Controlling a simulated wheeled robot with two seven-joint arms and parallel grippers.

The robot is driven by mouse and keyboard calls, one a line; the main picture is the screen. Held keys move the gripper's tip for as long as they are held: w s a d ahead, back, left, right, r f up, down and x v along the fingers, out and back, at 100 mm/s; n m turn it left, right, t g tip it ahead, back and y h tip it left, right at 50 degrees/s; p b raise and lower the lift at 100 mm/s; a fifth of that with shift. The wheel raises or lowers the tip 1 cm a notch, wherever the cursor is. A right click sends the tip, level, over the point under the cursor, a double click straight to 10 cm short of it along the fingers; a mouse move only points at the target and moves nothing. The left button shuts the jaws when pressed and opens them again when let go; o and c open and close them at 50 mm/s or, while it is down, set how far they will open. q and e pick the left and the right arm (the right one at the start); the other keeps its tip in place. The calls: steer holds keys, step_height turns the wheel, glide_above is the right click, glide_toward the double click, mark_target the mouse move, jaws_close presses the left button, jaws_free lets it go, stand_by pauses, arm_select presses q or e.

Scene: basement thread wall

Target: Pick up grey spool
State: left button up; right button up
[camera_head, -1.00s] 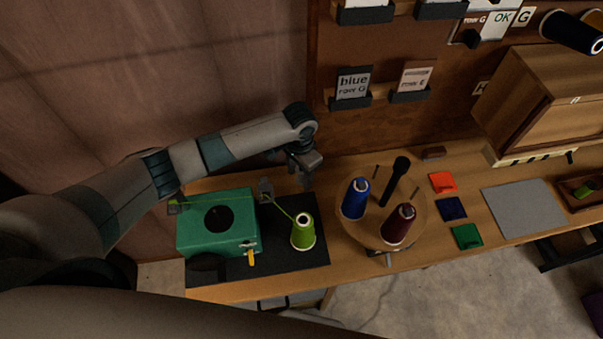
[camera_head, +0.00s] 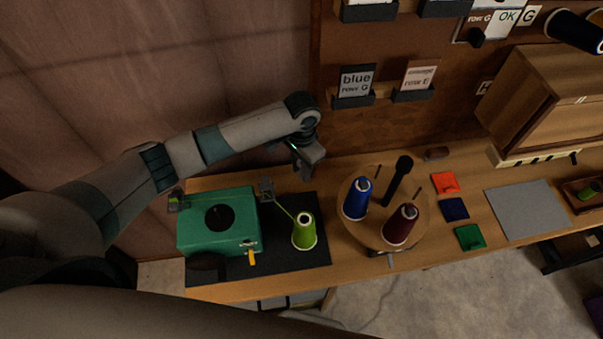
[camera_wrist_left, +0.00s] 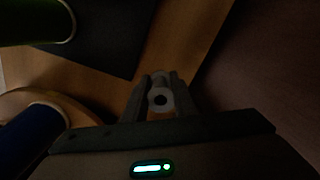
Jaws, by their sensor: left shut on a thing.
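My left gripper (camera_head: 308,168) hangs above the back of the bench, behind the lime green spool (camera_head: 304,231). In the left wrist view its fingers (camera_wrist_left: 158,92) are shut on a small pale grey spool (camera_wrist_left: 160,99) with a dark hole in its end. In the head view the grey spool cannot be made out at the gripper. My right gripper is not in view.
A green machine (camera_head: 217,222) stands on a dark mat (camera_head: 285,268) to the left. A round wooden stand (camera_head: 372,232) with a blue spool (camera_head: 357,198), a dark red spool (camera_head: 401,224) and a dark post stands to the right. The wall is close behind.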

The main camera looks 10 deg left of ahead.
arm_select(q)
step_height(320, 180, up, 7)
steer(key=b, duration=0.1)
steer(key=shift+r+b, duration=0.15)
steer(key=shift+b, duration=0.2)
steer(key=shift+a, duration=0.1)
stand_by(1.2)
